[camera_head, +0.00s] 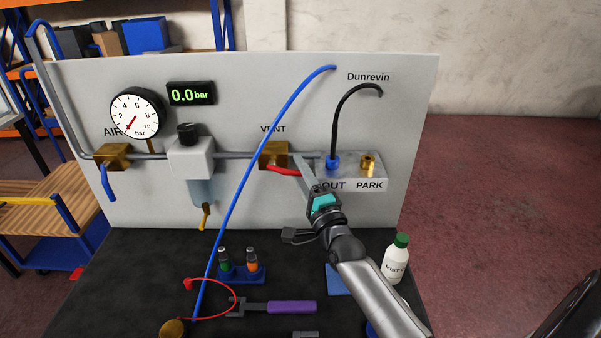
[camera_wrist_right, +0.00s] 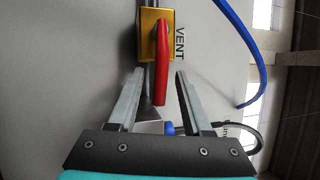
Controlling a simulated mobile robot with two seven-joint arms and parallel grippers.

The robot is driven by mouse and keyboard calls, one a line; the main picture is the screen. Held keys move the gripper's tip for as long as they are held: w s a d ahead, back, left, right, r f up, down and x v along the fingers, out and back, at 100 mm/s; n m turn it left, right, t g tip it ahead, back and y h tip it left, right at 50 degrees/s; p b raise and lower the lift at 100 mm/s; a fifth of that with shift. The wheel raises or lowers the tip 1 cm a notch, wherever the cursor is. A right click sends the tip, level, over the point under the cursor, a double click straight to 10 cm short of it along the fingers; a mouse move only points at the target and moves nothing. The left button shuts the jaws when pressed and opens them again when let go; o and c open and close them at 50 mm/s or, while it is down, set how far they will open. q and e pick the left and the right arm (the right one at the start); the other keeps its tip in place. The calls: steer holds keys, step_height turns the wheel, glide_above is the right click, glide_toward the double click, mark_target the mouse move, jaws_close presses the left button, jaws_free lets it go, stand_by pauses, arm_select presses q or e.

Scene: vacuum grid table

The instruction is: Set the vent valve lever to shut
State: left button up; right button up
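The vent valve is a brass block (camera_head: 273,153) on the grey panel under the VENT label. Its red lever (camera_head: 284,170) points right, roughly along the pipe and tilted slightly down. In the right wrist view the brass valve (camera_wrist_right: 156,22) is at the top, and the red lever (camera_wrist_right: 161,80) reaches between the fingers. My right gripper (camera_head: 303,167) is at the lever's free end, open, with a finger on either side; its two fingers also show in the wrist view (camera_wrist_right: 159,90). Clear gaps show on both sides of the lever. My left gripper is out of view.
A blue hose (camera_head: 245,165) crosses in front of the panel just left of the valve. The OUT/PARK block (camera_head: 347,166) with a black hose (camera_head: 335,120) is close on the right. The gauge display (camera_head: 191,94) reads 0.0 bar. A white bottle (camera_head: 395,265) stands on the dark table.

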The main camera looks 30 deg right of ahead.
jaws_close()
stand_by(1.3)
